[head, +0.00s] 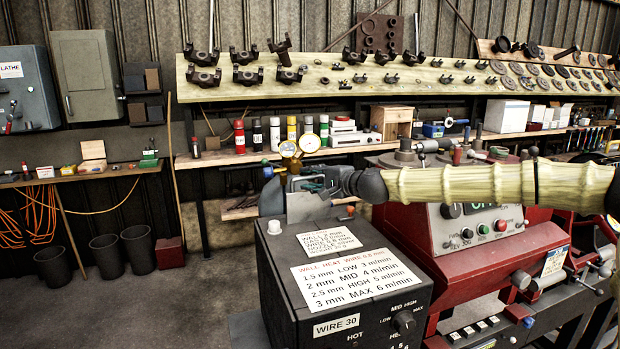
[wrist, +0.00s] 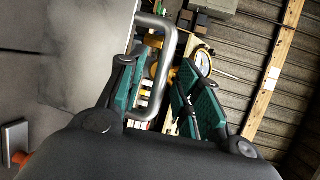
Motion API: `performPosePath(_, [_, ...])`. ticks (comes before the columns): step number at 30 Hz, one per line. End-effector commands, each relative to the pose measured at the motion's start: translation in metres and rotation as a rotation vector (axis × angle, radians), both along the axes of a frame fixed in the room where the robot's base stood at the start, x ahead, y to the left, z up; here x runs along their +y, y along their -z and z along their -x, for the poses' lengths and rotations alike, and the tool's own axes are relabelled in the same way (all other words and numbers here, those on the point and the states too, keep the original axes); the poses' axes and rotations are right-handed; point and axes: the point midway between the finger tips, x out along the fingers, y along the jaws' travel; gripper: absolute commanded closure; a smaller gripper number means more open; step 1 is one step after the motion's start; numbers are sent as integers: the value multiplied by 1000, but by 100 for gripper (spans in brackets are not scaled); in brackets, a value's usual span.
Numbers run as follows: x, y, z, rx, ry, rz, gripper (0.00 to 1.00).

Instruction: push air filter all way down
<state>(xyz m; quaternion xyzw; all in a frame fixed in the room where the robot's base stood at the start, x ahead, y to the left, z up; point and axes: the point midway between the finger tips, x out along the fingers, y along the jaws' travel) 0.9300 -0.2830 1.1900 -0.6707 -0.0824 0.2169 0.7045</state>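I cannot make out for certain which part is the air filter. Two round gauges with yellow rims (head: 309,143) show in the head view just behind and above my gripper (head: 318,184), beside a small blue cap (head: 268,172). In the wrist view a gauge (wrist: 204,62) lies beyond the right finger. My gripper's green-padded fingers (wrist: 168,75) stand apart there. A bent grey metal bar (wrist: 168,70) shows in the gap between them; whether they touch it I cannot tell. My gripper hides part of what lies behind it.
A black wire welder box (head: 345,285) with paper labels stands in front of and below my gripper. A red machine (head: 475,260) stands under my forearm. A shelf (head: 250,155) with cans and bottles runs behind. Open floor (head: 130,310) lies to the left.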

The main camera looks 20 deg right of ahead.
Motion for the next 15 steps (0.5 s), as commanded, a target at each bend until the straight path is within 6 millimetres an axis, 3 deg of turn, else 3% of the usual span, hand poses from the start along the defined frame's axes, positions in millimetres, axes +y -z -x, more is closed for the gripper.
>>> performPosePath(15, [6, 2, -12, 0, 0, -1, 66])
